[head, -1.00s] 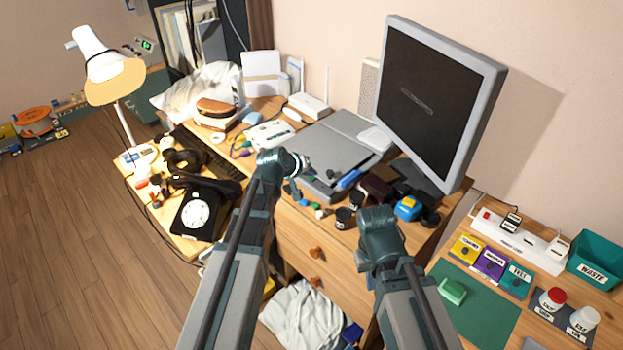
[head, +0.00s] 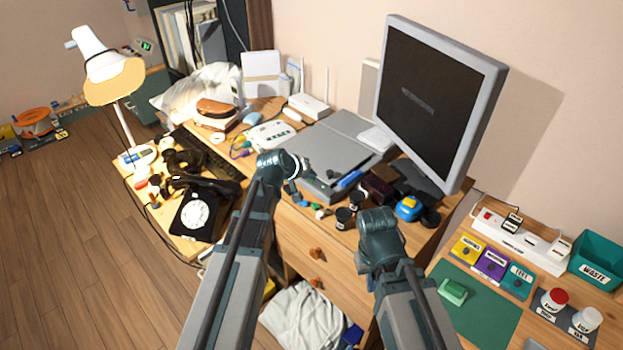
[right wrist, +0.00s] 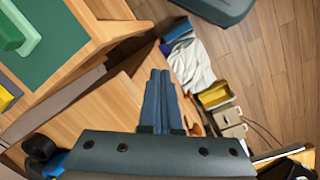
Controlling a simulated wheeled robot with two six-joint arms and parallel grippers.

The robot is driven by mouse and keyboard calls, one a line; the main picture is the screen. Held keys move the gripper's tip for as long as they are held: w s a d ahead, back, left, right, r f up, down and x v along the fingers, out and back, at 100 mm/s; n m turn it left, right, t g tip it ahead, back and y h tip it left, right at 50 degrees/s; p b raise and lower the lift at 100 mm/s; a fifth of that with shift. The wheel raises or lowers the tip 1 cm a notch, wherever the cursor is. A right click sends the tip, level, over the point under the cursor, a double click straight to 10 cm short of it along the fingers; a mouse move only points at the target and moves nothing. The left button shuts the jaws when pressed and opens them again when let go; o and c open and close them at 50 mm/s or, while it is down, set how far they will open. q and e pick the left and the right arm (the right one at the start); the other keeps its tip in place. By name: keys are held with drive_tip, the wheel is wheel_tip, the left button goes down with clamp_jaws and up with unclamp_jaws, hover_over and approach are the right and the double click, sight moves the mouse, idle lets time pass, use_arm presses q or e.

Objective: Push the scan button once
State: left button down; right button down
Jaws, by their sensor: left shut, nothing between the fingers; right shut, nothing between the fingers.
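The grey flatbed scanner (head: 318,142) lies on the desk, its lid closed. Its front edge faces me, with small dark and blue items at it; I cannot make out which part is the scan button. My left gripper (head: 303,166) is at the scanner's front left corner, shut and empty; I cannot tell whether it touches. My right gripper hangs in front of the desk, right of the scanner; in the head view its fingertips are hidden behind the wrist. In the right wrist view its fingers (right wrist: 158,88) are shut with nothing between them, over the drawer front.
A monitor (head: 430,105) stands right of the scanner. A black dial phone (head: 195,212), keyboard and lamp (head: 112,78) are at the left. Small jars (head: 343,217) and a blue tape dispenser (head: 408,208) crowd the desk's front edge. A side table holds a green mat (head: 475,310).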

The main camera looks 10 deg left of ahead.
sight(310, 182)
use_arm(q)
drive_tip(key=shift+r, duration=0.1)
drive_tip(key=shift+r+p, duration=0.7)
drive_tip(key=shift+p, duration=0.05)
wheel_tip(310, 182, up, 5)
drive_tip(key=p, duration=0.5)
idle(0.6)
